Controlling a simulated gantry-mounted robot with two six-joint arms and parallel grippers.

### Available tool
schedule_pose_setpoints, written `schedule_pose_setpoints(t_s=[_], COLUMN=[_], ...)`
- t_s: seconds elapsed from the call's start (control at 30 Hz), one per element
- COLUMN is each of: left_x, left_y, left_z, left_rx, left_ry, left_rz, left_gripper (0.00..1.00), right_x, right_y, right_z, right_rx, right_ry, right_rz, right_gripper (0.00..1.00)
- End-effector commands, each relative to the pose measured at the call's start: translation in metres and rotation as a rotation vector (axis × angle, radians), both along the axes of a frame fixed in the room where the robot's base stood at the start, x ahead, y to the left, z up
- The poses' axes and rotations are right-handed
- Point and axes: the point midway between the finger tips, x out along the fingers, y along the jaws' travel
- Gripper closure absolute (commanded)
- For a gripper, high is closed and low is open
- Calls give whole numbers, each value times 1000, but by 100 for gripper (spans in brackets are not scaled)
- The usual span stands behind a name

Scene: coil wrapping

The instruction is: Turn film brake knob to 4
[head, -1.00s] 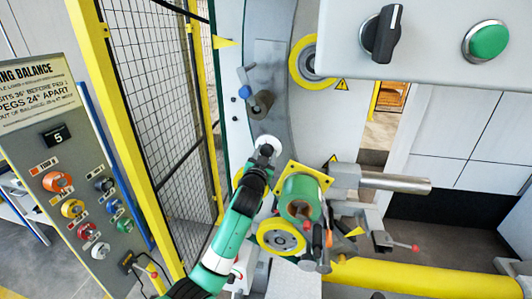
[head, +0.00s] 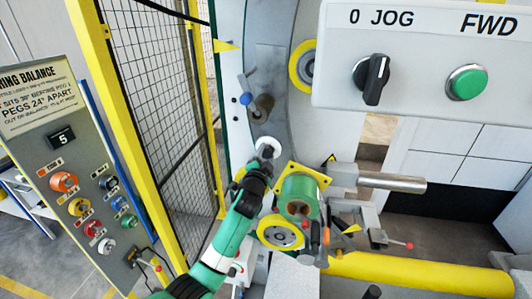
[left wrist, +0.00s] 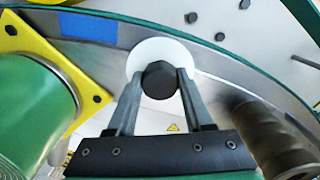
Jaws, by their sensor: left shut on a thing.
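The film brake knob (left wrist: 160,80) is a small black hexagonal knob on a round white dial (left wrist: 148,52), seen in the left wrist view. My left gripper (left wrist: 160,86) has its two fingers closed on either side of the knob and holds it. In the head view the white dial (head: 268,143) shows at the tip of my left gripper (head: 264,155), on the grey curved machine face. The gripper and arm hide the knob there. I cannot read any numbers on the dial. My right gripper is in neither view.
A green roll (head: 299,193) on a yellow plate is close right of my left gripper. A dark ribbed cylinder (left wrist: 272,140) is near its right finger. A JOG panel (head: 420,60) hangs at upper right. A mesh fence (head: 160,90) and knob panel (head: 75,180) stand left.

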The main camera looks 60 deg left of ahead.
Motion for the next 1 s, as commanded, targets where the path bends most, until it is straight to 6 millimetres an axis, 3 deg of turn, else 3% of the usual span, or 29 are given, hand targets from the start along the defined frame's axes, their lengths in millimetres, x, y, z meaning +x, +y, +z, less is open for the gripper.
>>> schedule_pose_setpoints(t_s=[0.5,0.53,0.6,0.7,1.0], left_x=[0,0,0,0,-1], left_y=[0,0,0,0,-1], left_z=[1,1,1,0,0], left_rx=[16,16,16,16,15], left_ry=[17,17,17,17,16], left_rz=[0,0,0,0,0], left_gripper=[100,43,31,19,19], right_x=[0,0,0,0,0], right_y=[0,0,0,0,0], right_z=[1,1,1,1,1], right_rx=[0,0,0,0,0], right_ry=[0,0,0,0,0], right_rz=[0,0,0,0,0], right_gripper=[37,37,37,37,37])
